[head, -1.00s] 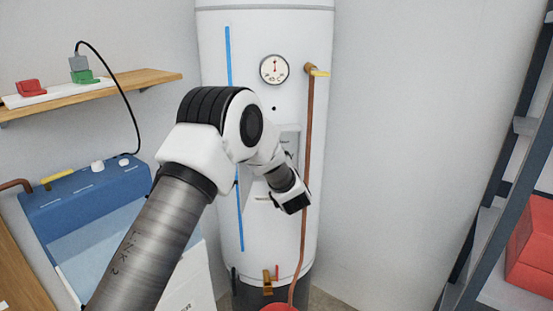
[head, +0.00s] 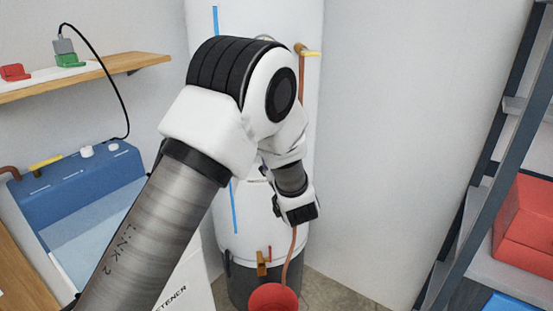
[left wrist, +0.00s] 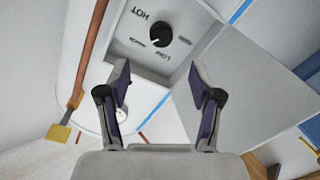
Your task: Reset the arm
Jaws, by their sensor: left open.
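My left arm comes in from the left in the head view, bent at the elbow. Beyond the fingers is the heater's control panel with a black dial (left wrist: 160,36) marked HOT and LOW. My right gripper is in neither view.
A copper pipe (left wrist: 87,52) with a yellow handle (left wrist: 58,133) runs down the heater. On the left are a wooden shelf (head: 130,63) and a blue unit (head: 85,185). A dark rack (head: 480,190) with red boxes stands on the right.

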